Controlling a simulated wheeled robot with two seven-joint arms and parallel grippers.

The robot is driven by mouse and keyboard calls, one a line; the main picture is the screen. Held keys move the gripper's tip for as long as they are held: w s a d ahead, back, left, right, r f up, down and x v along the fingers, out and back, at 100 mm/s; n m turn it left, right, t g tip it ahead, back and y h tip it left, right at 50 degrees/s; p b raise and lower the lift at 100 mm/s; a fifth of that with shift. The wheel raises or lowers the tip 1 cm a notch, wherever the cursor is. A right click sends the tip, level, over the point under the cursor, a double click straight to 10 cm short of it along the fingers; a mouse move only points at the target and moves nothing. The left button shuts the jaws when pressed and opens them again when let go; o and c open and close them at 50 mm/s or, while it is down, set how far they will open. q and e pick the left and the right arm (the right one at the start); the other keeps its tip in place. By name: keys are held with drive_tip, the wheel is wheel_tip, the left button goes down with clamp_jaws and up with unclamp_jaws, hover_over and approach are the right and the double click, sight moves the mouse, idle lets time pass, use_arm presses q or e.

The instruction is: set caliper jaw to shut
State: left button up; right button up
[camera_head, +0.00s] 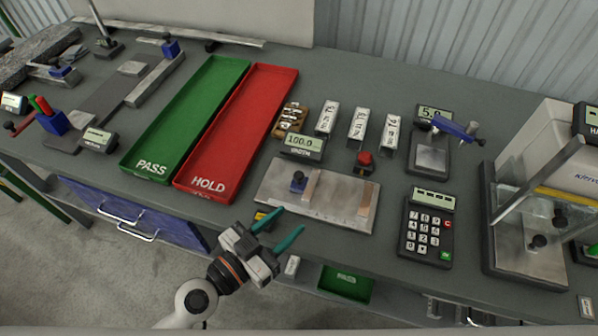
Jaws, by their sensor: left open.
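A flat metal plate fixture (335,197), which looks like the caliper, lies near the table's front edge. I cannot tell for certain which part is the jaw. My left gripper (291,220), with teal fingers, is open and appears empty. Its fingertips are by the plate's front edge, just in front of the blue block and apart from it. My right gripper is not in view.
A green PASS tray (150,168) and a red HOLD tray (205,185) lie left of the plate. A red button (365,158) is behind it. A keypad (427,235) and a gauge with a blue lever (430,155) are to the right. Several white blocks stand behind.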

sight(296, 179)
use_arm(q)
drive_tip(key=w+a+n+t+y, duration=0.1)
drive_tip(key=f+t+y, duration=0.1)
drive_tip(key=w+a+n, duration=0.1)
drive_tip(key=shift+w+a+f+n+t+y, duration=0.25)
drive_tip(key=shift+w+a+n+t+y, duration=0.05)
drive_tip(key=shift+w+a+t+y, duration=0.1)
drive_tip(key=shift+w, duration=0.15)
drive_tip(key=shift+w+d+p, duration=0.1)
drive_tip(key=shift+w+p, duration=0.2)
drive_tip(key=p+x, duration=0.2)
drive_tip(key=x, duration=0.9)
drive_tip(key=shift+w+f+p, duration=0.1)
drive_tip(key=shift+p, duration=0.2)
clamp_jaws()
